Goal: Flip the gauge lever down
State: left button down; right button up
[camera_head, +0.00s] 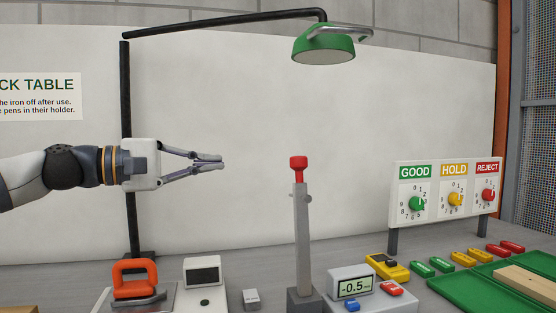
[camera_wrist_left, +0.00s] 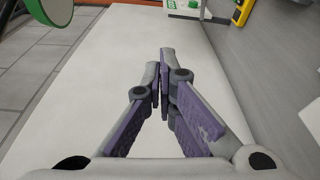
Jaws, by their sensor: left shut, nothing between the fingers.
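The gauge lever, with a red knob (camera_head: 299,163), tops a grey post (camera_head: 302,225) and points up. A gauge box (camera_head: 352,287) with a display reading -0.5 stands to the right of the post's base. My left gripper (camera_head: 222,162) points right at about the knob's height in the head view, to its left and apart from it. Its fingers are together and empty; they also show shut in the left wrist view (camera_wrist_left: 165,70), where I do not see the lever. My right gripper is not in view.
A black lamp stand (camera_head: 126,80) rises behind my left gripper, with a green lamp (camera_head: 323,50) overhead. A dial board (camera_head: 445,215) stands to the right, above green trays (camera_head: 455,300). An orange-handled tool (camera_head: 135,275) stands at the front left.

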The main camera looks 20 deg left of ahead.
pick_arm(q)
jog(key=w+d+b, duration=0.1)
jog(key=w+d, duration=0.4)
jog(key=d, duration=0.5)
jog(key=shift+d, duration=0.2)
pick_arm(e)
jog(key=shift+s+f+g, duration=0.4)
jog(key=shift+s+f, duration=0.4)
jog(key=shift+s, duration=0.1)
pick_arm(q)
jog(key=shift+w, duration=0.15)
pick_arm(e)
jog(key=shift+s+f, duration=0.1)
